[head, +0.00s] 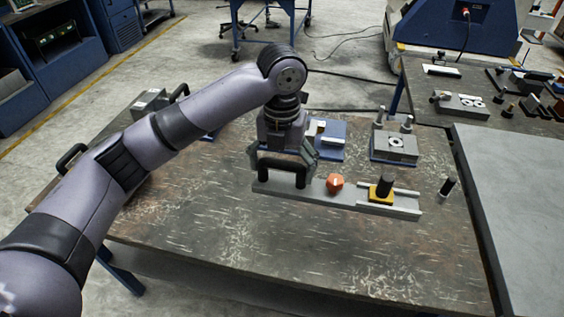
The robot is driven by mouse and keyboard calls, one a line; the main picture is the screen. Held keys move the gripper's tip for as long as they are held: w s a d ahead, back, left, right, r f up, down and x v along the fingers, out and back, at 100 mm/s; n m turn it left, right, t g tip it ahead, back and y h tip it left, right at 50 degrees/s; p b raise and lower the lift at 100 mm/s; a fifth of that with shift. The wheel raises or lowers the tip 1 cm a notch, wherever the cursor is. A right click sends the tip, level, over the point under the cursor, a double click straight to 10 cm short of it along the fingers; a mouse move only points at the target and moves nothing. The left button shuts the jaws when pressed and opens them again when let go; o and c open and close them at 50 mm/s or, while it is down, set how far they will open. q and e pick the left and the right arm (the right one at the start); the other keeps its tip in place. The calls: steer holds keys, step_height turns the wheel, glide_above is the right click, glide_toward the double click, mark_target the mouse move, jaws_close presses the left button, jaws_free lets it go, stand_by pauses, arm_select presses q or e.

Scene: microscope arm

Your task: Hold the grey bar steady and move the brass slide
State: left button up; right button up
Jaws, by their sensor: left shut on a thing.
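The grey bar (318,197) lies on the worktable, running from the middle toward the right. A black bridge-shaped handle (297,174) stands on its left end. My left gripper (282,168) reaches down over this end and is shut on the handle; the exact finger contact is partly hidden. An orange-red knob (335,182) sits near the bar's middle. The brass slide (376,195), a yellow block with a black upright knob (385,182), sits in the channel on the bar's right part, apart from my gripper. My right gripper is not in view.
Behind the bar stand a blue-based fixture (331,135) and a grey block with posts (394,147). A black-topped pin (448,187) stands right of the bar. The worktable (250,245) is clear in front. A grey slab (525,190) lies at the right.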

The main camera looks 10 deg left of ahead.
arm_select(q)
steer(key=shift+f+b, duration=2.25)
steer(key=shift+f, duration=6.25)
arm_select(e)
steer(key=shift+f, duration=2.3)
arm_select(q)
steer(key=shift+f, duration=0.5)
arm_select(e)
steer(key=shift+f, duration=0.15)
arm_select(q)
steer(key=shift+s+f, duration=0.1)
steer(key=shift+f, duration=0.05)
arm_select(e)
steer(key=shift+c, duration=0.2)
